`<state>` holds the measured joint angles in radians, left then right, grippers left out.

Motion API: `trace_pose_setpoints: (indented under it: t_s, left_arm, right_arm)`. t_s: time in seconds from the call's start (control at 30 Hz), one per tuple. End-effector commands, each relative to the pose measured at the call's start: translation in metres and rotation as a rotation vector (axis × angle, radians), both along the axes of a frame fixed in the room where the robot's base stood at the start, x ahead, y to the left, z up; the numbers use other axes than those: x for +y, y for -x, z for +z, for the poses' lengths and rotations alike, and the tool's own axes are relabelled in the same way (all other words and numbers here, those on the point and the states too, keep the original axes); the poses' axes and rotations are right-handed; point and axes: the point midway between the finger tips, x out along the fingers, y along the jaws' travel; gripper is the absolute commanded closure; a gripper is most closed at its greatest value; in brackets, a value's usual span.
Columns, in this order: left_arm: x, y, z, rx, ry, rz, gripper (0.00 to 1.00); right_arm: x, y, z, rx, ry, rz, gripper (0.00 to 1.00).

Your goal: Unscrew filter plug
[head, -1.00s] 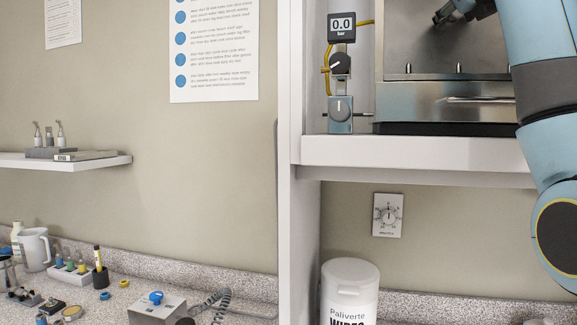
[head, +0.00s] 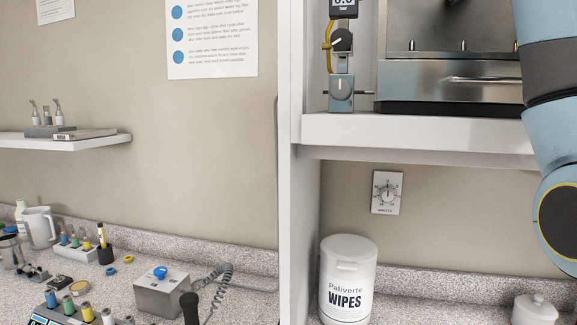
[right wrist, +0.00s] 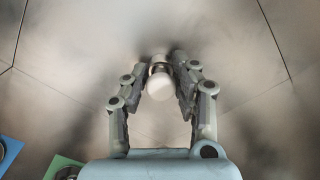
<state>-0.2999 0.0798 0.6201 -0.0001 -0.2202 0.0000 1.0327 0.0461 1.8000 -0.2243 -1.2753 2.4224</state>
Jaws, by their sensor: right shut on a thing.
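In the right wrist view a pale round knob, which looks like the filter plug (right wrist: 160,85), sits between the fingers of my right gripper (right wrist: 163,62). The fingers are closed around it, and its stem runs away from me toward the brushed steel surface behind. Whether its thread is engaged cannot be seen. In the head view the steel autoclave (head: 440,85) stands on the white shelf at the upper right, cut off by the top edge. My right arm crosses the right edge of that view, with its gripper out of frame. My left gripper is in neither view.
A white shelf edge (head: 420,133) runs under the autoclave, and a white upright panel (head: 291,200) borders it on the left. A valve with a dial (head: 341,90) is beside the autoclave. A wipes tub (head: 347,280) stands on the speckled counter below.

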Motion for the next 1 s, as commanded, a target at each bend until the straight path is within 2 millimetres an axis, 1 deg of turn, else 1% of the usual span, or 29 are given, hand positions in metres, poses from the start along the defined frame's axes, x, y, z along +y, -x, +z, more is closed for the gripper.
trace_pose_setpoints:
  t_s: [0.03,0.1,0.2,0.47,0.53,0.57,0.73,0.8,0.9,1.0]
  left_arm:
    - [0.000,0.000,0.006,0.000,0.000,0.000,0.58]
    - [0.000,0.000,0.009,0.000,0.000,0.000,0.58]
    - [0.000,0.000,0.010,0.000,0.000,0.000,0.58]
    - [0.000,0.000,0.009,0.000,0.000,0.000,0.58]
    - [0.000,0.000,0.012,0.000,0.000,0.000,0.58]
    - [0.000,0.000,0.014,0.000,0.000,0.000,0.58]
    - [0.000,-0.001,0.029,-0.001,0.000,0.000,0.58]
    - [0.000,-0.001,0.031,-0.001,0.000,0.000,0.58]
    - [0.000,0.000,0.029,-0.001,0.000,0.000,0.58]
    - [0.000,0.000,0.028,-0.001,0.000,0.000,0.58]
  right_arm:
    - [0.000,0.000,0.002,0.020,0.073,0.000,1.00]
    - [0.000,0.000,0.002,0.042,0.160,0.001,1.00]
    - [0.000,0.000,0.002,0.057,0.224,0.001,1.00]
    - [0.000,0.000,0.001,0.059,0.235,0.001,1.00]
    - [0.000,0.000,0.001,0.067,0.265,0.000,1.00]
    - [0.000,0.000,0.002,0.075,0.294,0.000,1.00]
    - [0.000,0.000,0.004,0.150,0.577,0.002,1.00]
    - [0.000,0.000,0.002,0.177,0.684,0.001,1.00]
    - [0.000,0.000,0.001,0.200,0.782,0.001,1.00]
    - [0.000,0.000,0.001,0.209,0.815,0.001,1.00]
